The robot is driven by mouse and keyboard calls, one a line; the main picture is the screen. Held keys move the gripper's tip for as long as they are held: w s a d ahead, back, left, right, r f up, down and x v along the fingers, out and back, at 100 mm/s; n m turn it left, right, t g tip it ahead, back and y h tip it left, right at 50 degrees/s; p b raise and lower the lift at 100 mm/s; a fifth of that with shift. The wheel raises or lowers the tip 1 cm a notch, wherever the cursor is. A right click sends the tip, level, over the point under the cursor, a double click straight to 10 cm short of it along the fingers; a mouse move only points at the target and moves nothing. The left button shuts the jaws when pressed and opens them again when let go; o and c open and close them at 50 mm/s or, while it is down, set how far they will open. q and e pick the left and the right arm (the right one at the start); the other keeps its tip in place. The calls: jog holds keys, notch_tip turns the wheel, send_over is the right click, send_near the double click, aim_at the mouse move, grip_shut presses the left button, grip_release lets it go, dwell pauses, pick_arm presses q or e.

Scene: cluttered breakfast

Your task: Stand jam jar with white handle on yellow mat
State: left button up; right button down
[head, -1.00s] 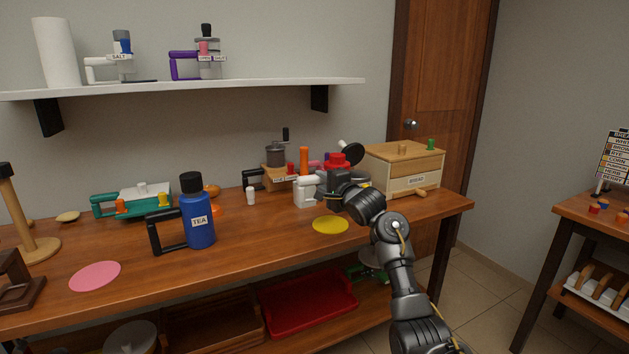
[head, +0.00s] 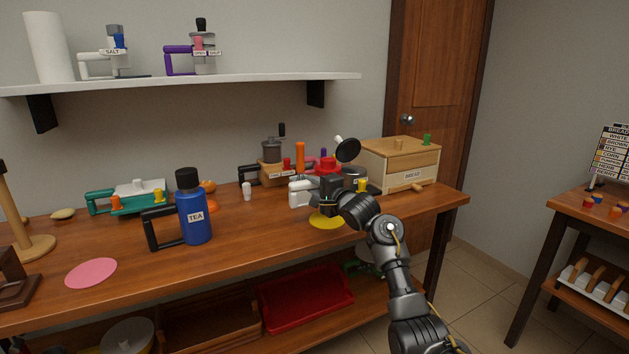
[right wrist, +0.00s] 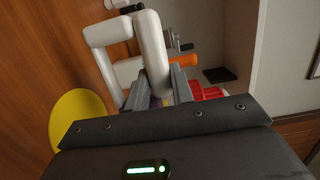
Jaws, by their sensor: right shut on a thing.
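The white handle (head: 300,193) shows just left of my right gripper (head: 326,194). In the right wrist view the same white handle (right wrist: 152,55) sits between my right fingers (right wrist: 158,93), which are shut on it. A red lid-like top (head: 325,166) shows above the gripper; the jar body is mostly hidden behind the gripper, so its tilt is hard to tell. The yellow mat (head: 325,222) lies flat on the table just below the gripper, partly covered by it. The mat also shows at the left in the right wrist view (right wrist: 75,120). My left gripper is out of view.
A wooden bread box (head: 400,165) stands right of the gripper, with a black round-headed item (head: 347,150) nearby. A grinder (head: 272,160) and orange bottle (head: 300,158) stand behind. A blue tea flask (head: 195,215) and pink mat (head: 91,273) are left.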

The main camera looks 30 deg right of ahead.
jog(key=shift+f, duration=2.55)
jog(key=shift+f, duration=0.55)
jog(key=c, duration=0.6)
grip_release()
jog(key=shift+f, duration=0.1)
jog(key=shift+o, duration=0.2)
jog(key=shift+s, duration=0.1)
jog(key=shift+s+a, duration=0.4)
jog(key=shift+s, duration=0.35)
jog(key=shift+s+a, duration=0.35)
jog(key=shift+s, duration=0.4)
jog(key=s, duration=1.1)
jog(key=shift+d, duration=0.4)
jog(key=shift+s, duration=0.1)
